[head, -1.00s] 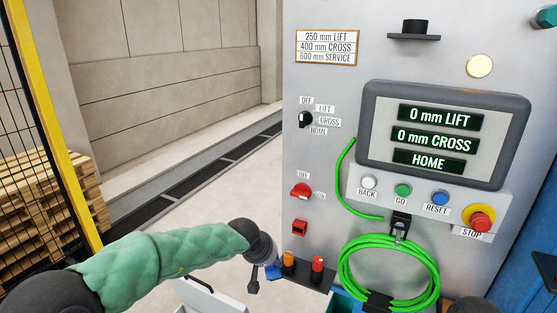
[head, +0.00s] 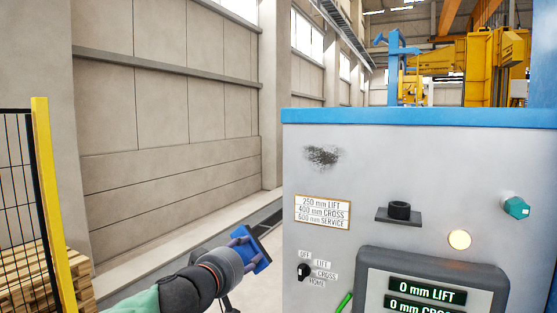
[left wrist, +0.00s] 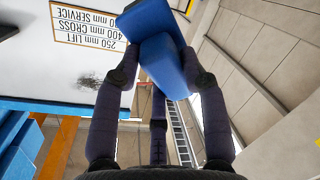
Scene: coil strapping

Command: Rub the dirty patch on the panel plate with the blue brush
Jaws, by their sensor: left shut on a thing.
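The dirty patch (head: 323,155) is a dark, grainy smudge on the upper left of the grey panel plate (head: 420,165), above the label. It also shows in the left wrist view (left wrist: 88,82). My left gripper (head: 243,244) is shut on the blue brush (head: 258,262), left of the panel and lower than the patch. In the left wrist view the blue brush (left wrist: 165,65) sits between the fingers and hides what is behind it. The brush is apart from the patch. My right gripper is not in view.
The label plate (head: 322,212), black knob (head: 400,210), teal part (head: 516,207), round lamp (head: 459,239), selector switch (head: 304,271) and display (head: 430,285) are on the panel. A yellow fence post (head: 50,200) stands at far left. Space left of the panel is open.

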